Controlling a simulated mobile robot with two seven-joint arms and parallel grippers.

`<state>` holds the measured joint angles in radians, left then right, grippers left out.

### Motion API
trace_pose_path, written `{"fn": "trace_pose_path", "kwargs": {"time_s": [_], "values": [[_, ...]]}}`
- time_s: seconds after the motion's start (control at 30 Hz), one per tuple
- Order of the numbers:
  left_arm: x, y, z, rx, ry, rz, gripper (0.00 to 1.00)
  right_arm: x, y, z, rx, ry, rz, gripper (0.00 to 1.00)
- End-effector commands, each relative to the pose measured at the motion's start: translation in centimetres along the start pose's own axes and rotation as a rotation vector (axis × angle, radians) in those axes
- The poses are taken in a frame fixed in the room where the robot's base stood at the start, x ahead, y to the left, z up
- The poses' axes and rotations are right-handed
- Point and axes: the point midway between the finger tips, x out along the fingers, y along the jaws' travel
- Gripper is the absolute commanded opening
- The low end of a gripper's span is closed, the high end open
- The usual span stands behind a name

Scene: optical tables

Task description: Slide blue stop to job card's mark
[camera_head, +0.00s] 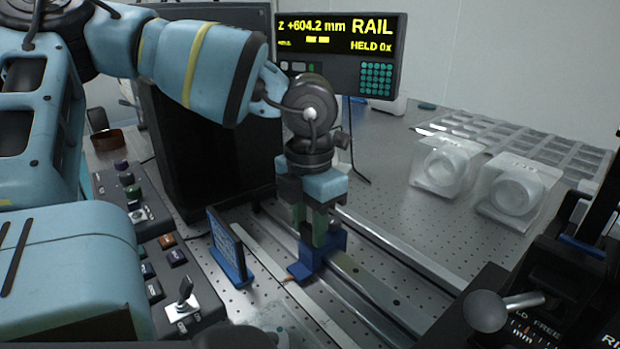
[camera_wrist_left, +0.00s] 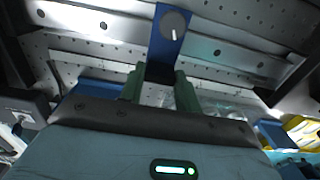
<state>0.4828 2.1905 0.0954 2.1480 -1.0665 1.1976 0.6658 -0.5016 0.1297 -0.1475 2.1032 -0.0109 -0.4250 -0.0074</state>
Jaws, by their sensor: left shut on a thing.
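The blue stop (camera_head: 318,249) sits on the metal rail (camera_head: 370,285) in the head view. My left gripper (camera_head: 316,230) comes down on it from above, its green fingers shut on the stop's upper part. In the left wrist view the blue stop (camera_wrist_left: 166,58), with a round grey knob, shows between the green fingers (camera_wrist_left: 160,88). A blue-framed card (camera_head: 228,247), perhaps the job card, stands tilted left of the rail; its writing is unreadable here. My right gripper is not in view.
A control panel with buttons and a switch (camera_head: 183,295) lies left of the card. A black box (camera_head: 215,150) stands behind. Two clear-wrapped round parts (camera_head: 447,167) (camera_head: 517,190) sit right of the rail. A dark device with a ball lever (camera_head: 487,310) is at front right.

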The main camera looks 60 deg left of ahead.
Motion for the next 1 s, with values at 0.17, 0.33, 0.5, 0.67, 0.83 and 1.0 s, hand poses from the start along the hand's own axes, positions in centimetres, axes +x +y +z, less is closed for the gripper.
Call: {"fn": "trace_pose_path", "kwargs": {"time_s": [0.17, 0.33, 0.5, 0.67, 0.83, 1.0], "values": [[-0.3, 0.0, 0.2, 0.002, -0.01, 0.001, 0.0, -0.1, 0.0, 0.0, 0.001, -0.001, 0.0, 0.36], [-0.2, 0.0, 0.2, 0.002, -0.008, 0.001, 0.43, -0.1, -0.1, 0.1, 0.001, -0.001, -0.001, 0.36], [-0.1, 0.0, 0.1, 0.001, -0.004, 0.001, 0.55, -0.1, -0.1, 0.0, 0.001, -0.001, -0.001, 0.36], [-0.1, 0.0, 0.1, 0.001, -0.002, 0.001, 0.55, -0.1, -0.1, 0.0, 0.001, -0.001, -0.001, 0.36], [-1.1, 0.0, 0.1, 0.0, -0.003, 0.001, 0.55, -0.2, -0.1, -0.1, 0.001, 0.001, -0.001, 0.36], [-3.8, 0.0, 0.1, -0.001, -0.008, 0.002, 0.55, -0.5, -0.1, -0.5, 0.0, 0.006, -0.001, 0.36]]}}
